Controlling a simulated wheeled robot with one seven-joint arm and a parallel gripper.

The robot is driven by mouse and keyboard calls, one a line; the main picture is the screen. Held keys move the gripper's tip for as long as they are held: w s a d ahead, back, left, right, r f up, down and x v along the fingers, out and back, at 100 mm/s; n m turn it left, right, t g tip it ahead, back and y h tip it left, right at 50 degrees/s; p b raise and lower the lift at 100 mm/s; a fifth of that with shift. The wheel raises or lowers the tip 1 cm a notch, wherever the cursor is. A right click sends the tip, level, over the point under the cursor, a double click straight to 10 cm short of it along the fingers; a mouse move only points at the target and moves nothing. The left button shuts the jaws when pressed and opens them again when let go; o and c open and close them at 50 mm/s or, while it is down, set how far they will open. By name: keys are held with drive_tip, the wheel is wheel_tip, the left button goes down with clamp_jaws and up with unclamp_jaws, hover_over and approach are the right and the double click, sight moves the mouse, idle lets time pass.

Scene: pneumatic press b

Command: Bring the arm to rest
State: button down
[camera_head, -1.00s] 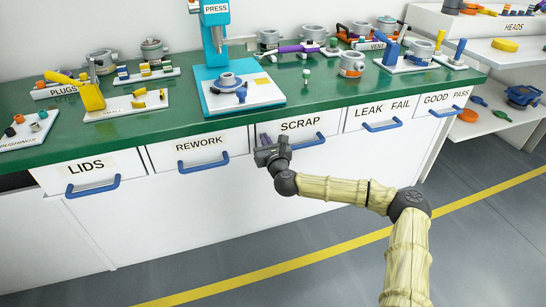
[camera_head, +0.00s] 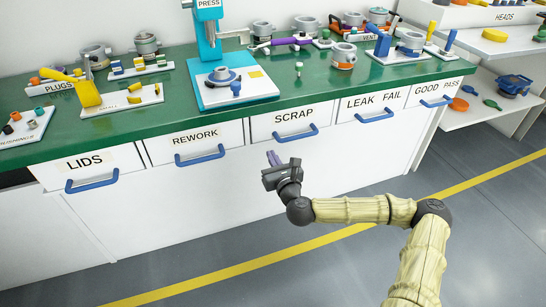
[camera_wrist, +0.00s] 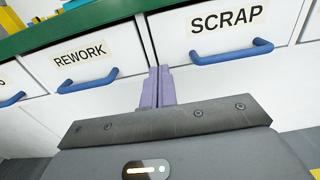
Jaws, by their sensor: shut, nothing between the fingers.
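My gripper (camera_head: 274,158) is in front of the white cabinet front, below the drawer marked SCRAP (camera_head: 290,124). Its purple fingers are together with nothing between them, as the wrist view also shows (camera_wrist: 158,88). My arm reaches in from the lower right with its elbow bent. In the wrist view the fingers point at the cabinet between the REWORK drawer (camera_wrist: 82,58) and the SCRAP drawer. The gripper appears apart from the drawers and their blue handles.
The green bench (camera_head: 165,108) carries a blue press (camera_head: 209,45), a yellow-handled tool (camera_head: 89,92) and several grey pots. Blue handles stick out from the drawers, all of which look closed. A shelf unit (camera_head: 505,45) stands at the right. Grey floor (camera_head: 480,245) with a yellow line is clear.

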idle(0.4)
drive_tip(key=s+a+f+n+g+y, duration=0.2)
drive_tip(key=s+a+f+n+g, duration=0.3)
drive_tip(key=n, duration=0.4)
drive_tip(key=s+a+f+n+g+y, duration=0.2)
drive_tip(key=s+f+n+g, duration=0.25)
drive_tip(key=s+n, duration=0.35)
drive_tip(key=s+d+f+n+g+h, duration=0.2)
drive_tip(key=s+d+n+g+h, duration=0.15)
drive_tip(key=d+n, duration=0.3)
drive_tip(key=s+d+r+n+g+h, duration=0.1)
drive_tip(key=s+d+r+n+h, duration=0.3)
drive_tip(key=d+r, duration=0.4)
drive_tip(key=s+d+r+n+h, duration=0.35)
drive_tip(key=s+d+r, duration=0.3)
drive_tip(key=d, duration=0.35)
wheel_tip(320, 180, up, 33)
drive_tip(key=p, duration=3.2)
drive_tip(key=shift+w+a+n+y+p, duration=0.25)
drive_tip(key=shift+n+y+p, duration=0.05)
drive_tip(key=shift+n+p, duration=0.1)
